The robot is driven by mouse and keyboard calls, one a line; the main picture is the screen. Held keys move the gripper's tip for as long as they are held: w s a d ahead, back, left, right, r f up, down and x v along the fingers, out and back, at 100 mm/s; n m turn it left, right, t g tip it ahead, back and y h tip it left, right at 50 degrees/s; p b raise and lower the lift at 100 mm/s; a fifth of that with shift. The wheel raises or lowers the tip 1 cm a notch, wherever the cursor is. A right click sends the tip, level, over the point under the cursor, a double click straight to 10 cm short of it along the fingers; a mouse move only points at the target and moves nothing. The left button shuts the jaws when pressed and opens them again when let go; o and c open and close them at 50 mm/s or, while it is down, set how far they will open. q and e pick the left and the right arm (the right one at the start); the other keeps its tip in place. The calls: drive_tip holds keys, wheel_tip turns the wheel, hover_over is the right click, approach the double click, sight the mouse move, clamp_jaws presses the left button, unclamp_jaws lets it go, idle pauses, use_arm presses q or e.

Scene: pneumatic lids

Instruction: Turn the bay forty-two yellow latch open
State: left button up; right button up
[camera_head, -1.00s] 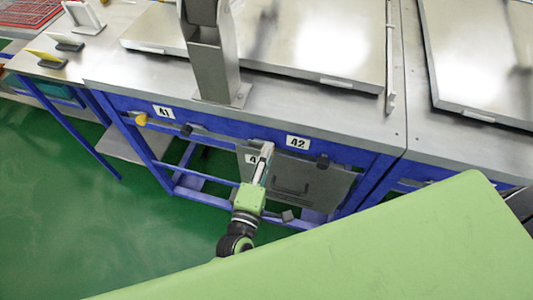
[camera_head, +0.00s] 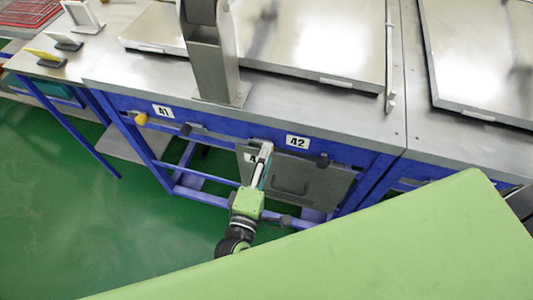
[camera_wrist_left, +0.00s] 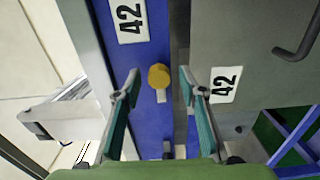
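The yellow latch (camera_wrist_left: 159,76) of bay forty-two shows in the left wrist view as a round knob on the blue frame, beside the "42" label (camera_wrist_left: 130,20). In the head view it is hidden behind my left gripper (camera_head: 266,151), which is at the front rail just left of the "42" label (camera_head: 298,142). In the left wrist view my left gripper (camera_wrist_left: 159,88) is open, its teal-padded fingers on either side of the knob with gaps. I cannot tell how deep the knob sits between them. My right gripper is not in view.
A grey panel (camera_head: 315,185) with a handle hangs below the rail. A yellow knob (camera_head: 141,119) sits near the "41" label (camera_head: 163,111); dark knobs (camera_head: 322,160) are also on the rail. Steel lids (camera_head: 330,45) lie on the bench top. Green floor (camera_head: 60,220) is clear at left.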

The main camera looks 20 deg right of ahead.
use_arm(q)
drive_tip(key=v, duration=1.1)
